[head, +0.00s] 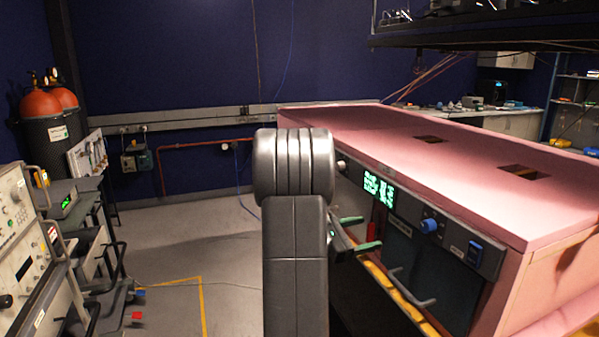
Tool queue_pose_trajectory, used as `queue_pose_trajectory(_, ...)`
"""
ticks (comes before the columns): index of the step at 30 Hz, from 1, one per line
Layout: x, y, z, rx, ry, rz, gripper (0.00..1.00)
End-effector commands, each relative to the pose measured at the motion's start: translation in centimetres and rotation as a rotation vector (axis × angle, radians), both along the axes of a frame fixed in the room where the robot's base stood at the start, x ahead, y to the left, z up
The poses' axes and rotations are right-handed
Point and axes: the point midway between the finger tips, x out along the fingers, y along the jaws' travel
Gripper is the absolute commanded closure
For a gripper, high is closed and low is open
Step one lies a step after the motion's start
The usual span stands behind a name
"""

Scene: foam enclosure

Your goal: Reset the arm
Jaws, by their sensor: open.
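My arm stands upright in the middle of the head view and hides part of what is behind it. My gripper (360,233) shows just to the right of the arm, with two green-tipped fingers apart and nothing visible between them. It is open, in front of the dark front panel of the pink foam enclosure (380,130). Whether the fingers touch the panel I cannot tell.
The enclosure's front carries a green display (378,189), a blue knob (430,226) and a grey handle (412,290). Instrument racks (25,245) stand at left, with orange-topped cylinders (50,120) behind. The grey floor (190,245) between is mostly clear.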

Motion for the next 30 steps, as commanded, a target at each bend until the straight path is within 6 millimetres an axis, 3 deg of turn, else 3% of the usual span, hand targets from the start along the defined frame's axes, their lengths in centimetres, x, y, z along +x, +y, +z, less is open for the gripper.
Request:
queue_pose_trajectory(13, 0.09, 0.02, 0.22, -0.063, 0.175, 0.0, 0.27)
queue_pose_trajectory(30, 0.07, 0.05, 0.06, -0.071, 0.198, 0.0, 0.27)
